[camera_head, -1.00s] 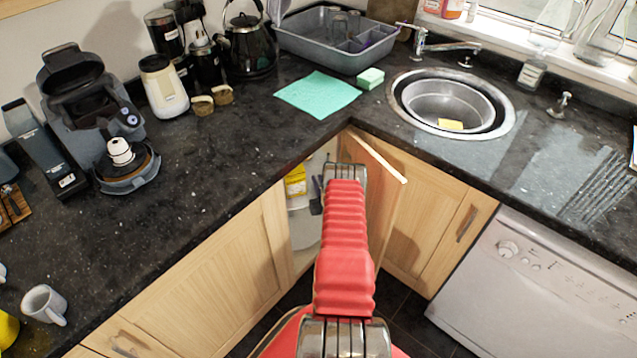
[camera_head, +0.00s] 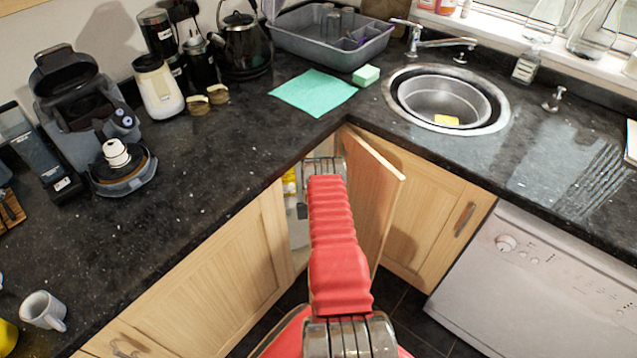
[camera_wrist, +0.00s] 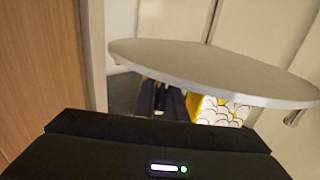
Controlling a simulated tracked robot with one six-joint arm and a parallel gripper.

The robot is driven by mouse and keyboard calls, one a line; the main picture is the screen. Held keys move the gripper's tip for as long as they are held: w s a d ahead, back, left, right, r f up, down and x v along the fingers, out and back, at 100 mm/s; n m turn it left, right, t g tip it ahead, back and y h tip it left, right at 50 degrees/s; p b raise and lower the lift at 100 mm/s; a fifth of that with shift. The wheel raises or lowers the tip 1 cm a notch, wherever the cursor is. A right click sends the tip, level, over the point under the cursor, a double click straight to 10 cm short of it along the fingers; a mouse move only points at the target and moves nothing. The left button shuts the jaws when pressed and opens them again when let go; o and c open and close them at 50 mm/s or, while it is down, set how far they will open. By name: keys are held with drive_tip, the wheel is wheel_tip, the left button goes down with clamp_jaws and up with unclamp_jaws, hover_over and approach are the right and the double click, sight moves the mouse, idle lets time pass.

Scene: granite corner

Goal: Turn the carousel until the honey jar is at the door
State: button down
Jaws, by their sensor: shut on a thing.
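The corner cupboard door (camera_head: 375,195) stands open to the right of my arm. In the wrist view, a pale round carousel shelf (camera_wrist: 215,70) spans the cupboard. Under it, the dark fingers of my gripper (camera_wrist: 170,101) reach in near a yellow package with a white cloud pattern (camera_wrist: 218,112). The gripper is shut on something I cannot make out. In the head view, my red arm hides most of the carousel, and a bit of yellow (camera_head: 289,185) shows inside. I cannot identify the honey jar.
The cupboard opening is narrow, between the left cabinet front (camera_head: 215,285) and the open door. The black granite worktop (camera_head: 215,150) overhangs it. A dishwasher (camera_head: 535,285) stands at the right. A wooden panel (camera_wrist: 40,70) lies close at the left in the wrist view.

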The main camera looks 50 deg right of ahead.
drive_tip(key=shift+w+a, duration=0.1)
drive_tip(key=shift+a, duration=1)
drive_tip(key=shift+a+f, duration=0.1)
drive_tip(key=shift+a, duration=0.05)
drive_tip(key=c, duration=1.8)
unclamp_jaws()
drive_tip(key=v, duration=1.4)
